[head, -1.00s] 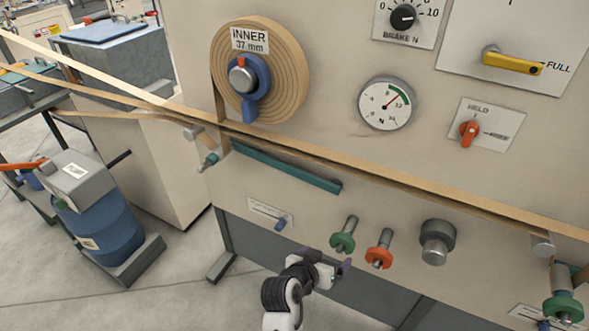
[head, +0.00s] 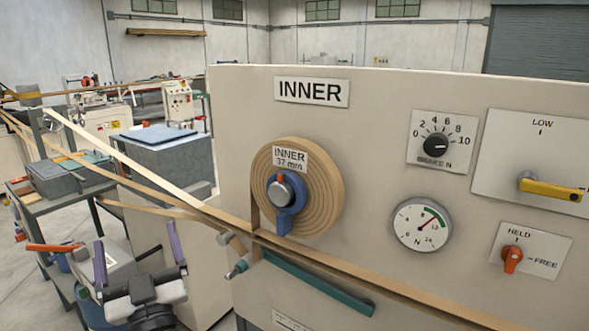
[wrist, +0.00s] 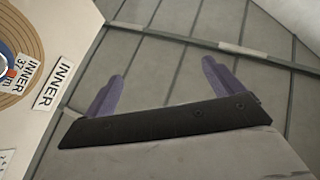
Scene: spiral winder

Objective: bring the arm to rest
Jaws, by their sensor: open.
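My gripper (head: 139,262) is at the lower left of the head view, its two purple fingers pointing up and spread apart with nothing between them. It is left of the cream INNER panel (head: 390,95) and appears clear of it. In the wrist view my gripper (wrist: 160,90) is also open and empty, against grey wall and floor-like surfaces. Behind and right of it in the head view, the tan paper roll (head: 325,200) sits on its blue-handled hub (head: 288,210). The roll shows at the left edge of the wrist view.
Tan strips (head: 150,183) run from the upper left past a guide roller (head: 231,241) and along the panel. A teal bar (head: 318,283) is below them. A red-orange lever (head: 50,247) is left of my gripper. A brake dial (head: 436,146), gauge (head: 422,224) and HELD/FREE switch (head: 512,260) are at right.

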